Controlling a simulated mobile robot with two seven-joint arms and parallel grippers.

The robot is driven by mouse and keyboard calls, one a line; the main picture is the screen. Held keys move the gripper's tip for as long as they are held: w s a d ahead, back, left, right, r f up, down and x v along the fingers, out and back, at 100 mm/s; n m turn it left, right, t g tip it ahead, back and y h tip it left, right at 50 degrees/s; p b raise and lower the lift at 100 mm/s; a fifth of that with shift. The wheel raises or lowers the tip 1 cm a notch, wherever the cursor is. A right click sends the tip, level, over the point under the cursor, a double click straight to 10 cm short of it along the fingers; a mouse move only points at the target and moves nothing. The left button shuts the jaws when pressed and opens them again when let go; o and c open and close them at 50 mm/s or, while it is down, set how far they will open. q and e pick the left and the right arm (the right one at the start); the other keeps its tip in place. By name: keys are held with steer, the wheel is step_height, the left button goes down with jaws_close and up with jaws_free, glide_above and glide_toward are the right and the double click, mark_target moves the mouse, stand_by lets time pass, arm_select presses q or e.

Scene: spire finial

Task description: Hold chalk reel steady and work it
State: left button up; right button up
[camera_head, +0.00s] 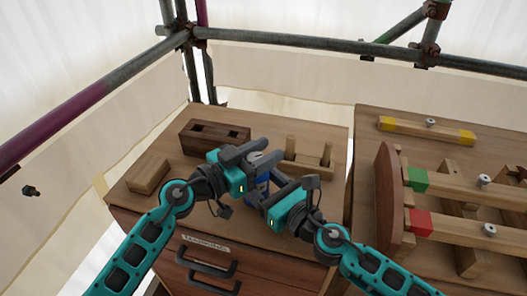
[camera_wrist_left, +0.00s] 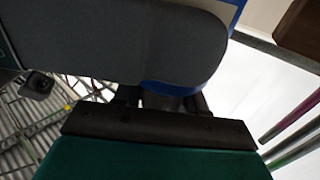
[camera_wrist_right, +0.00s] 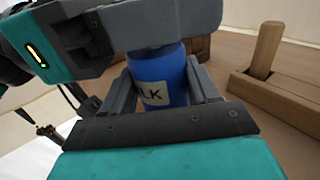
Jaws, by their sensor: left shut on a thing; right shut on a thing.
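The chalk reel (camera_wrist_right: 160,75) is a blue body with a pale label reading "LK" in the right wrist view. In the head view only a blue sliver of it (camera_head: 262,186) shows between my grippers, above the wooden bench top. My right gripper (camera_head: 268,192) is shut on its body, with one finger on each side in the right wrist view. My left gripper (camera_head: 256,158) is shut at the reel's top end, where a grey round part shows. In the left wrist view a dark grey finger and blue edges fill the picture, so its exact hold is hidden.
On the bench stand a dark slotted wooden block (camera_head: 214,137), a plain wooden block (camera_head: 149,175) and a pegged wooden holder (camera_head: 307,160). A drawer labelled front (camera_head: 206,243) is below. At the right, another table (camera_head: 368,135) bears wooden parts with yellow, green and red ends.

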arm_select(q)
steer(key=shift+m+g+h, duration=0.3)
steer(key=shift+m+g, duration=0.1)
steer(key=shift+g, duration=0.1)
steer(key=m+g+h, duration=0.1)
steer(key=m+g, duration=0.1)
steer(key=m+g+h, duration=0.1)
steer(key=g, duration=0.2)
steer(key=s+m+g+h, duration=0.1)
steer(key=m+g, duration=0.1)
steer(key=g, duration=0.1)
steer(key=shift+d+m, duration=0.2)
steer(key=shift+m, duration=0.1)
steer(key=m+g, duration=0.1)
steer(key=g, duration=0.1)
steer(key=m+g, duration=0.1)
steer(key=g, duration=0.1)
steer(key=m+g, duration=0.1)
steer(key=g, duration=0.1)
steer(key=shift+s+m+y, duration=0.3)
steer(key=shift+s+m, duration=0.05)
steer(key=shift+m, duration=0.05)
steer(key=shift+s+f+m+g+y, duration=0.15)
steer(key=shift+m+g+y, duration=0.25)
steer(key=shift+m+g, duration=0.75)
steer(key=shift+s+g, duration=0.15)
steer(key=shift+g, duration=0.5)
steer(key=o, duration=1)
steer(key=shift+a, duration=0.1)
steer(key=shift+r, duration=0.2)
